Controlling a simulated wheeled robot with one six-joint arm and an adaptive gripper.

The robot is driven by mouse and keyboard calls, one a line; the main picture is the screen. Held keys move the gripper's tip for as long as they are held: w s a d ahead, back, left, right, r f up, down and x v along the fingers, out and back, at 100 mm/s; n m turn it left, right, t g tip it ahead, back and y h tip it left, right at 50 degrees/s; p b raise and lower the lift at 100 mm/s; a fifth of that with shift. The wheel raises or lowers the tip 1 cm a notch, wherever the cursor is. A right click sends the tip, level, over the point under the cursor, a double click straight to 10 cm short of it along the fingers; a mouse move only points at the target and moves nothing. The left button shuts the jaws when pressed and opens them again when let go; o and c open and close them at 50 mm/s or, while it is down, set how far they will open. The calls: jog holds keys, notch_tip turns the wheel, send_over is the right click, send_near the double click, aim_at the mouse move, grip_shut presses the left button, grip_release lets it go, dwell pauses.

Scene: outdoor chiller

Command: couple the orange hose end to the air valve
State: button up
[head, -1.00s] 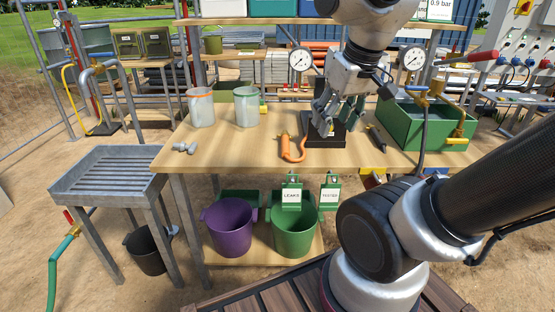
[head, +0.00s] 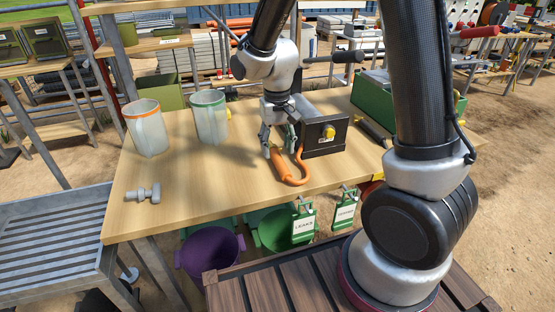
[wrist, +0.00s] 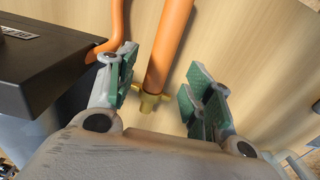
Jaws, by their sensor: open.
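The orange hose (head: 293,181) lies in a U on the wooden table, just left of the black box (head: 321,150). In the wrist view its thick orange end (wrist: 171,40) points toward my gripper, with a brass fitting (wrist: 150,98) at its tip. My gripper (head: 276,146) is open and low over this end. In the wrist view the fitting lies between the two fingers (wrist: 160,92), nearer the left one, and I cannot tell whether they touch. A yellow fitting (head: 330,132) sits on the front of the black box; I cannot tell whether it is the air valve.
A grey fitting (head: 143,193) lies at the front left. A green tank (head: 375,101) stands right, and a dark tool (head: 372,133) lies right of the box. The front left tabletop is mostly clear.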

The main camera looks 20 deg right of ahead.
aim_at(277, 155)
notch_tip(277, 155, down, 4)
jog(key=shift+w+f, duration=0.1)
jog(key=shift+f, duration=0.05)
grip_shut()
dwell(0.3)
notch_tip(277, 155, up, 10)
jog(key=shift+r, duration=0.1)
jog(key=c, duration=0.7)
grip_release()
grip_shut()
